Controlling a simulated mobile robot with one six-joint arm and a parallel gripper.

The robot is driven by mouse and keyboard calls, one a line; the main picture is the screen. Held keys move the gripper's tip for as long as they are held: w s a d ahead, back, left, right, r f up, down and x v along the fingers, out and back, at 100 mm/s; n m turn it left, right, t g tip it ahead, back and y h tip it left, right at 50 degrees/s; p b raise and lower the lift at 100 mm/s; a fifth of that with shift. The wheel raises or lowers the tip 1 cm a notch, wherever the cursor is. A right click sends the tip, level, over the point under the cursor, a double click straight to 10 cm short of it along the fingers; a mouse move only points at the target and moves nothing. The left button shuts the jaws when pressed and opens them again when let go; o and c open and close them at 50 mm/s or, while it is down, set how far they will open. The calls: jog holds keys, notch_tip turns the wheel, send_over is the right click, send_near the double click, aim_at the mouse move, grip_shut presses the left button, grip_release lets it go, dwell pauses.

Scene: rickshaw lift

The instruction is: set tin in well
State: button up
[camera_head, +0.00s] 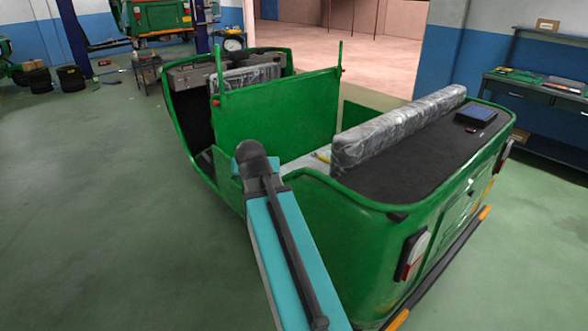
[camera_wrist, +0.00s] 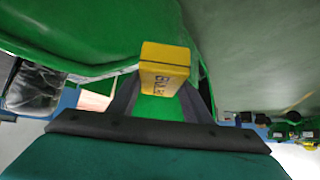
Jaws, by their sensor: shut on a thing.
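A yellow tin (camera_wrist: 165,68) with dark lettering sits between the fingers of my gripper (camera_wrist: 162,98) in the wrist view. The gripper is shut on it and holds it close to the green rickshaw body (camera_wrist: 90,35). In the head view my teal arm reaches to the rickshaw's near side, and the arm and the body hide the gripper and tin. The green rickshaw (camera_head: 360,240) has an open cabin between its front part and the plastic-wrapped rear seat back (camera_head: 400,128). I cannot make out the well for certain; the cabin floor is mostly hidden.
A dark rear deck (camera_head: 430,160) carries a blue-topped box (camera_head: 476,115). A small yellow object (camera_head: 322,156) lies by the seat. A green partition (camera_head: 285,120) with upright posts stands across the cabin. A workbench (camera_head: 540,92) is at the right.

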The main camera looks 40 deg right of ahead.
jog(key=w+a+f+n+y+b, duration=0.1)
jog(key=w+a+f+n, duration=0.1)
jog(key=a, duration=0.7)
jog(key=w+a+f+n+t+y, duration=0.1)
jog(key=w+a, duration=0.3)
jog(key=a, duration=0.5)
jog(key=w+a+f+n+y+b, duration=0.1)
jog(key=w+a+f+n+y, duration=0.1)
jog(key=a, duration=0.7)
jog(key=shift+w+f+n+t+y+b, duration=0.4)
jog(key=shift+f+n+y, duration=0.15)
jog(key=shift+n, duration=0.55)
